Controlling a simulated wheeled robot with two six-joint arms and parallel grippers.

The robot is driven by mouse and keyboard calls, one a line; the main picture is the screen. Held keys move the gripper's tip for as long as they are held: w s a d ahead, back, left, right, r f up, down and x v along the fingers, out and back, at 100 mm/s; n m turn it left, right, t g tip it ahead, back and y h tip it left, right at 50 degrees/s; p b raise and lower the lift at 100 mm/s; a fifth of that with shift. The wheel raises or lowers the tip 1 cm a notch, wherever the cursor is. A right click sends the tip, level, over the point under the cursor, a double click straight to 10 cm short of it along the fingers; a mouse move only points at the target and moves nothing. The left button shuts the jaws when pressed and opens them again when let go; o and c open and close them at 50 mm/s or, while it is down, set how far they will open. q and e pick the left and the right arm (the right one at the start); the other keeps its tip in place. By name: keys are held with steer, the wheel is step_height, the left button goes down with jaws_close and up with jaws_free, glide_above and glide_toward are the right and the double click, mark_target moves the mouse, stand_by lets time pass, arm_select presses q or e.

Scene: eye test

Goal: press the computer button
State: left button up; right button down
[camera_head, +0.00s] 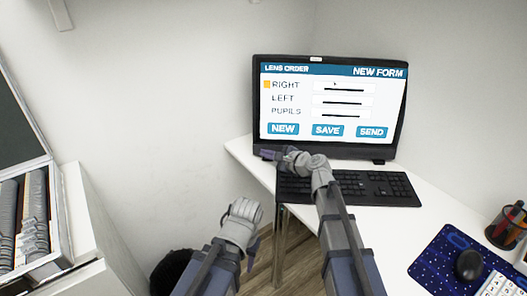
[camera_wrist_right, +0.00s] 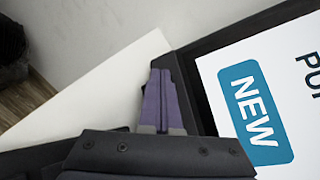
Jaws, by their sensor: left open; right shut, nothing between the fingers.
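The computer (camera_head: 330,62) is a black-framed screen standing on the white desk, showing a form with NEW, SAVE and SEND. Its dark frame and the blue NEW label (camera_wrist_right: 252,103) also show in the right wrist view. I cannot make out a separate physical button on the frame. My right gripper (camera_head: 265,153) is shut and empty at the screen's lower left corner; its purple fingers (camera_wrist_right: 160,85) overlap the black frame in the wrist view. I cannot tell whether they touch it. My left gripper (camera_head: 252,246) is open and empty, low, left of the desk.
A black keyboard (camera_head: 375,188) lies before the screen, partly behind my right arm. A mouse (camera_head: 469,264) on a blue mat (camera_head: 430,262) and a pen cup (camera_head: 503,232) are at right.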

steer(key=shift+s, duration=0.1)
steer(key=shift+s+r, duration=0.15)
steer(key=shift+s, duration=0.6)
steer(key=shift+a, duration=0.1)
steer(key=shift+s+a+r+p, duration=0.1)
steer(key=shift+s+r+p, duration=0.1)
steer(key=shift+s, duration=0.6)
steer(key=shift+s+r+p, duration=0.15)
steer(key=shift+s+p, duration=0.1)
steer(key=shift+s, duration=0.6)
steer(key=shift+s+a+r+p, duration=0.1)
steer(key=shift+s+r+p, duration=0.1)
steer(key=shift+s, duration=0.6)
steer(key=shift+f, duration=0.1)
